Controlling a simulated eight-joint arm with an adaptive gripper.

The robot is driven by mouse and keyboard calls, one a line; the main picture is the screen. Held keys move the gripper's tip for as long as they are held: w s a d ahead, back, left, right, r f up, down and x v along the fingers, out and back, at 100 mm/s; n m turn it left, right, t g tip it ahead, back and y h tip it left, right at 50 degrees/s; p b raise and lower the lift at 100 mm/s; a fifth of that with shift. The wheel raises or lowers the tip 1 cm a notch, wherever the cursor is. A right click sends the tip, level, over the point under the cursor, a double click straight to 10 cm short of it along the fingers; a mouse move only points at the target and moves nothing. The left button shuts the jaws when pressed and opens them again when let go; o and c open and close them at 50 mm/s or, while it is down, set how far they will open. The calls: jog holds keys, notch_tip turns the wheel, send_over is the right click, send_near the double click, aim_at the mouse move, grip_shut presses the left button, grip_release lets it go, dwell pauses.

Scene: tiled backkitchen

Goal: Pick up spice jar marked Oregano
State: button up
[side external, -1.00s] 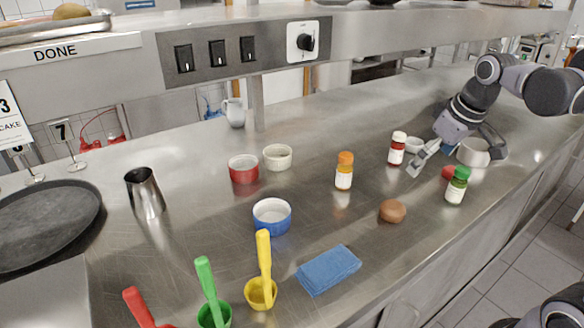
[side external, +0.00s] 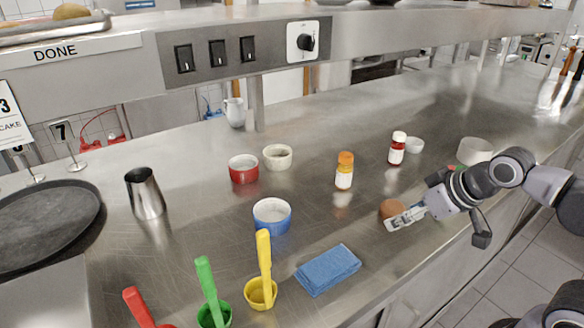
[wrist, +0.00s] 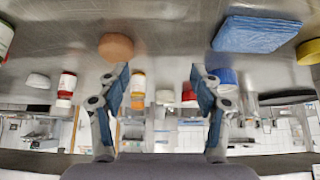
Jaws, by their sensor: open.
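Three spice jars are in the scene, and no label is readable. The orange-capped jar (side external: 344,172) and the white-capped red jar (side external: 396,150) stand upright on the steel counter. In the wrist view they appear as the orange jar (wrist: 137,88) and the red jar (wrist: 66,84). The green-capped jar is mostly hidden behind my arm in the side view; a jar with a little green (wrist: 5,38) is cut off at the wrist view's left edge. My gripper (side external: 406,217) is open and empty, low beside the brown round item (side external: 391,208). Its fingers (wrist: 158,76) are spread in the wrist view.
A blue cloth (side external: 328,269) lies left of my gripper. Blue (side external: 272,215), red (side external: 243,169) and white (side external: 278,157) bowls stand farther left. Coloured scoops (side external: 261,290) are at the front. A pale bowl (side external: 474,151) is behind my arm. The counter's front edge runs below my gripper.

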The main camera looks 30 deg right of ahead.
jog(key=d+r+m+g+h, duration=0.2)
jog(key=d+r+m+h, duration=0.15)
jog(key=d+m, duration=0.55)
jog(key=d+r+m+g+h, duration=0.3)
jog(key=d+r+m, duration=0.1)
jog(key=d, duration=0.9)
jog(key=shift+y, duration=0.25)
jog(key=shift+w+a+x, duration=0.15)
jog(key=shift+x, duration=1.65)
jog(key=shift+w+a+x, duration=0.15)
jog(key=shift+x, duration=1.65)
jog(key=shift+w+a+x, duration=0.1)
jog(key=shift+a+x, duration=0.05)
jog(key=shift+x, duration=1.65)
jog(key=shift+f, duration=0.15)
grip_shut()
